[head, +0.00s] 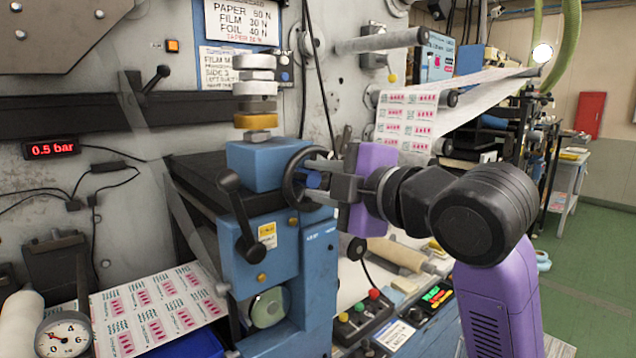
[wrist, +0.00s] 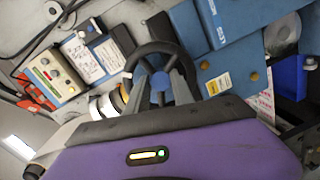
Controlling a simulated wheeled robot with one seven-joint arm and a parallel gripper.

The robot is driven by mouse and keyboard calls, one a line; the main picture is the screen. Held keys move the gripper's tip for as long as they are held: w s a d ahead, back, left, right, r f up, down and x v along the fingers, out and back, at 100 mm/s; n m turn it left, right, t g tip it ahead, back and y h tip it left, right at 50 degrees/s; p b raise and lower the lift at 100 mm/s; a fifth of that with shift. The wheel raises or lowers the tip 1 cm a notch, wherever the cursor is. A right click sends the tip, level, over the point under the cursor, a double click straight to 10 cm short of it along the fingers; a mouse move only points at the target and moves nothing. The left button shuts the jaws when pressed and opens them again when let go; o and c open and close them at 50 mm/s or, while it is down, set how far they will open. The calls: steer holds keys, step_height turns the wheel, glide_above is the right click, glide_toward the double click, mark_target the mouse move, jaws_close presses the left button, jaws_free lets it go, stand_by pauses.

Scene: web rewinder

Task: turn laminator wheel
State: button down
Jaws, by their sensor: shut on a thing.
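The laminator wheel is a black handwheel (head: 291,178) with a blue hub, on the right side of the blue laminator block (head: 262,165). It also shows in the wrist view as a dark ring (wrist: 150,52) with spokes. My gripper (head: 318,176) reaches in from the right, level with the wheel. Its grey fingers are shut on the wheel, seen in the wrist view (wrist: 160,88) at the near part of the ring and hub. The exact contact is partly hidden by the fingers.
A black ball-ended lever (head: 238,205) stands at the left of the blue housing. A control box with coloured buttons (head: 360,312) lies below my gripper. A printed web (head: 405,120) runs behind my arm. The green floor (head: 590,290) at right is open.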

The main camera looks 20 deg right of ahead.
steer(key=shift+a+f, duration=0.1)
steer(key=shift+f, duration=0.1)
steer(key=c, duration=1.4)
jaws_free()
steer(key=shift+r, duration=0.1)
steer(key=v, duration=0.7)
steer(key=shift+s+b, duration=0.4)
